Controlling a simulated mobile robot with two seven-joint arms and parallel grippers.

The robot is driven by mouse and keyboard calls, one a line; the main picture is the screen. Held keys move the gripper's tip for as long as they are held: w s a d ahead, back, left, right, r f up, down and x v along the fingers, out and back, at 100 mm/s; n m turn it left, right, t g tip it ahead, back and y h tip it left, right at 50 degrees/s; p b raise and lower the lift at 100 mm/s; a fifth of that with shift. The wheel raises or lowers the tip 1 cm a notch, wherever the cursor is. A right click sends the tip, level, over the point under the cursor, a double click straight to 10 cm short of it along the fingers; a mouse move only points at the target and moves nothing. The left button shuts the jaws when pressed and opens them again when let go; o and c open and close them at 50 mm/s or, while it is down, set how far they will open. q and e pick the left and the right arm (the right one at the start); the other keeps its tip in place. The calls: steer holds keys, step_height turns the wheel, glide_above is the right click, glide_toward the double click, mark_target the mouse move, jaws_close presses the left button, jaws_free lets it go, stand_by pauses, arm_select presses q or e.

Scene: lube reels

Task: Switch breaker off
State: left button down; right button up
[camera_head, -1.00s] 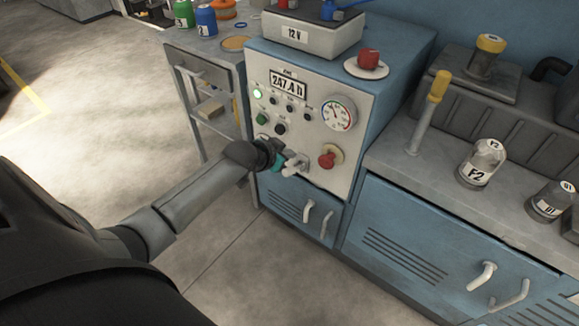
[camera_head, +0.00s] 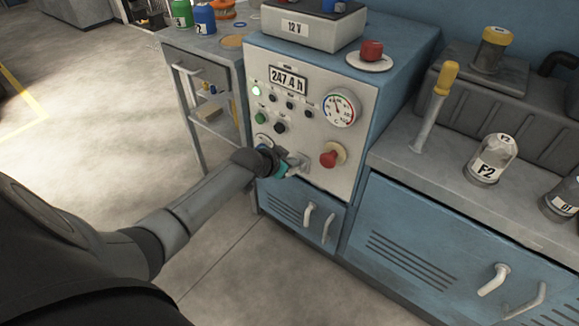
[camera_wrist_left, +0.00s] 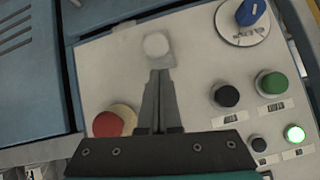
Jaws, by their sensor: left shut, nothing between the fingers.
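The grey control panel (camera_head: 340,180) is the front of the blue cabinet. In the left wrist view, a pale round-ended switch lever (camera_wrist_left: 157,45) on a small plate is just beyond my fingertips. It is the likely breaker, but no label on it is readable. My left gripper (camera_head: 300,166) is shut and empty, low on the panel. In the wrist view its fingers (camera_wrist_left: 160,74) point at this switch; I cannot tell whether they touch it. In the head view the gripper largely hides the lever, so its position is unclear. My right gripper is not in view.
A red knob (camera_head: 329,159) is right of the gripper, and a gauge (camera_head: 339,108) above it. A blue rotary knob (camera_wrist_left: 250,12) and several buttons are close by. Below are cabinet doors with handles (camera_head: 309,214). A workbench (camera_head: 440,180) stands to the right.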

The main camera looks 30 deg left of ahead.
arm_select(q)
steer(key=shift+s+a+f, duration=0.15)
steer(key=shift+f, duration=0.2)
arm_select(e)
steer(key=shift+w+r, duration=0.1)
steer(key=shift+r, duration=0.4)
arm_select(q)
steer(key=shift+s+f, duration=0.1)
steer(key=shift+f, duration=0.1)
steer(key=shift+s+t, duration=0.15)
steer(key=shift+t, duration=0.25)
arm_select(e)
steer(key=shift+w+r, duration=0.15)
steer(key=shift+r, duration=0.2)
arm_select(q)
steer(key=shift+f+b, duration=0.1)
steer(key=shift+b, duration=0.2)
